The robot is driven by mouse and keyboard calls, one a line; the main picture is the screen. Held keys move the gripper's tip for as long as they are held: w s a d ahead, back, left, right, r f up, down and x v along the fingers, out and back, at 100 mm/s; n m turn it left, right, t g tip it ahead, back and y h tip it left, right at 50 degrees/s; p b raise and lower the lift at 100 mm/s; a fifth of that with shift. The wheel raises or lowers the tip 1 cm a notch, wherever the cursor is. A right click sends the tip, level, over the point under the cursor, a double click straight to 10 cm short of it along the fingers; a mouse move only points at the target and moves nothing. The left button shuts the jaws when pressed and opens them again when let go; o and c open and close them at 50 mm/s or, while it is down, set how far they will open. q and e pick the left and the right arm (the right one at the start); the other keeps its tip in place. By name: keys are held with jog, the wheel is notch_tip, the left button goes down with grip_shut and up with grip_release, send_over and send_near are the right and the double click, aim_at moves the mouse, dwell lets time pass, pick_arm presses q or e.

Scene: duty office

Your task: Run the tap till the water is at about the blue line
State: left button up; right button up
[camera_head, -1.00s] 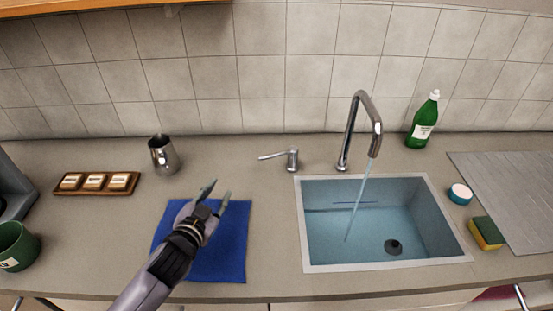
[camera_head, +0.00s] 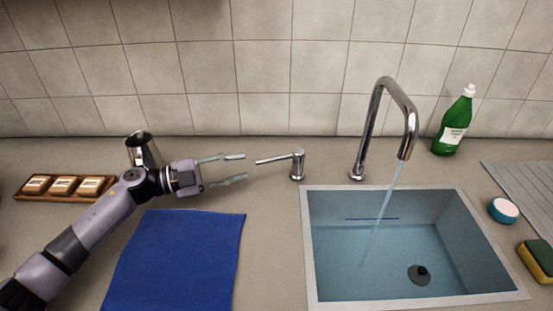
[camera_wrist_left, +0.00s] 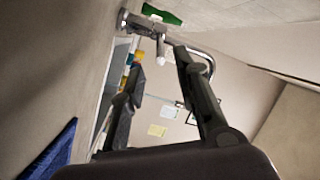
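The chrome tap (camera_head: 385,110) pours a stream of water (camera_head: 382,215) into the sink (camera_head: 310,250). Water (camera_head: 345,265) covers the sink floor, and its surface looks a little below the blue line (camera_head: 372,219) on the back wall. The lever (camera_head: 280,160) stands left of the spout, its handle pointing left. My left gripper (camera_head: 244,167) is open and empty, its fingertips just left of the handle's free end, apparently apart from it. In the left wrist view the lever (camera_wrist_left: 150,32) lies ahead, beyond the open fingers (camera_wrist_left: 165,85). My right gripper is not in view.
A blue cloth (camera_head: 180,260) lies left of the sink. A metal jug (camera_head: 140,145) stands behind my left arm, beside a wooden tray (camera_head: 25,195). A green bottle (camera_head: 455,125), round tub (camera_head: 503,210) and sponge (camera_head: 538,258) are at the right. A dark drain piece (camera_head: 420,274) sits in the sink.

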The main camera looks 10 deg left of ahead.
aim_at(294, 156)
pick_arm(q)
jog(key=p+x, duration=0.1)
jog(key=x, duration=0.9)
jog(key=shift+w+d+p, duration=0.1)
jog(key=shift+p, duration=0.2)
jog(key=shift+c, duration=0.5)
grip_shut()
